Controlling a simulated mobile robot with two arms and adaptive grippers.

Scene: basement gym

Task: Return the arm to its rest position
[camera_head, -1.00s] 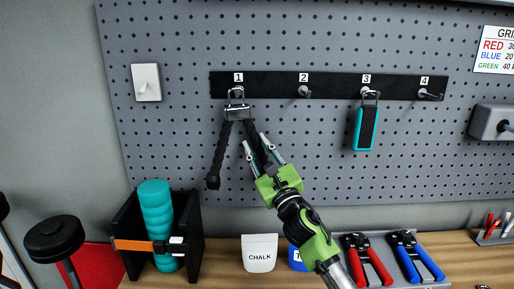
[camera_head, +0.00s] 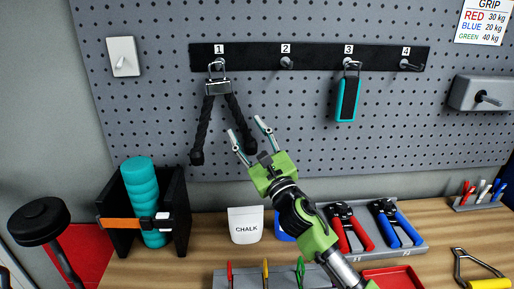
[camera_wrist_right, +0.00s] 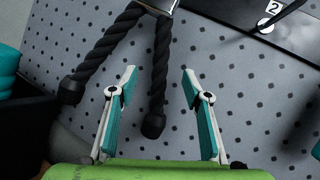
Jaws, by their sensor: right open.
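My right gripper (camera_head: 250,138) is open and empty in front of the pegboard, just below and right of the black rope attachment (camera_head: 233,112). In the right wrist view the open fingers (camera_wrist_right: 158,88) stand apart, with one rope end (camera_wrist_right: 154,122) showing between them; I cannot tell the depth gap there. The rope hangs by its metal bracket from hook 1 (camera_head: 217,66), its two strands spread downward. My left gripper is not in view.
A teal and black tag-like item (camera_head: 347,98) hangs on hook 3. Below are a chalk bag (camera_head: 245,226), a teal roller (camera_head: 142,200) in a black holder, red (camera_head: 349,230) and blue (camera_head: 396,222) hand grips in a grey tray, and a red tray (camera_head: 393,279).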

